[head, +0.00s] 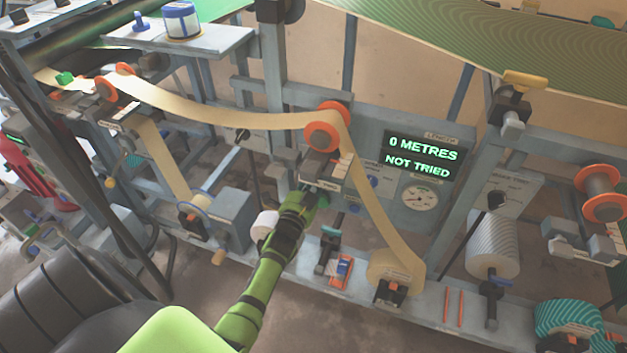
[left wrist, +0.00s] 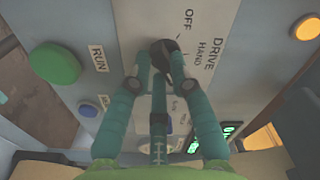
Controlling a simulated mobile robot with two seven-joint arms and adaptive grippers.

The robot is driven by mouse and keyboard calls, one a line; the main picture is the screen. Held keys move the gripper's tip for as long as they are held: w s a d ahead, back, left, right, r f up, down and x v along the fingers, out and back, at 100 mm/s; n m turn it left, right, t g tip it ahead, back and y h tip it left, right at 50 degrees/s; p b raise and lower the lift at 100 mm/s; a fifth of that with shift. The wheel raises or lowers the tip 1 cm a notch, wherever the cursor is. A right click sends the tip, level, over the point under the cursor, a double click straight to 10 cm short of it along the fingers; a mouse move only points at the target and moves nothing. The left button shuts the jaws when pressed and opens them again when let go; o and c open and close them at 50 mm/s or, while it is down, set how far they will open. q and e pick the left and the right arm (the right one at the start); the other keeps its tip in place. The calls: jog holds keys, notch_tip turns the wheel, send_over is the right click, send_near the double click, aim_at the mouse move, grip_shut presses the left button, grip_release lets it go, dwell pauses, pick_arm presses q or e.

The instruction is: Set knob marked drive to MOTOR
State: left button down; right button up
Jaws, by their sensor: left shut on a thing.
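The dark drive knob (left wrist: 163,48) sits on a pale panel in the left wrist view. Lettering beside it reads DRIVE, OFF and HAND (left wrist: 197,50). I cannot see a MOTOR mark; part of the panel is hidden behind the fingers. My left gripper (left wrist: 159,58) is shut on the knob, with a teal finger on either side. I cannot tell clearly which mark the knob points to. In the head view my green left gripper (head: 311,194) reaches the front of the machine below the orange roller, and the knob is hidden there. My right gripper is not in view.
A green button (left wrist: 54,63) marked RUN and a blue button (left wrist: 87,108) lie left of the knob; a yellow button (left wrist: 305,26) is at upper right. The display (head: 420,155) reads 0 METRES, NOT TRIED. A tan strip (head: 225,118) runs over orange rollers near my arm.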

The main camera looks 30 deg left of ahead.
pick_arm(q)
jog(key=c, duration=1.1)
grip_release()
jog(key=v, duration=1.2)
jog(key=shift+f, duration=0.1)
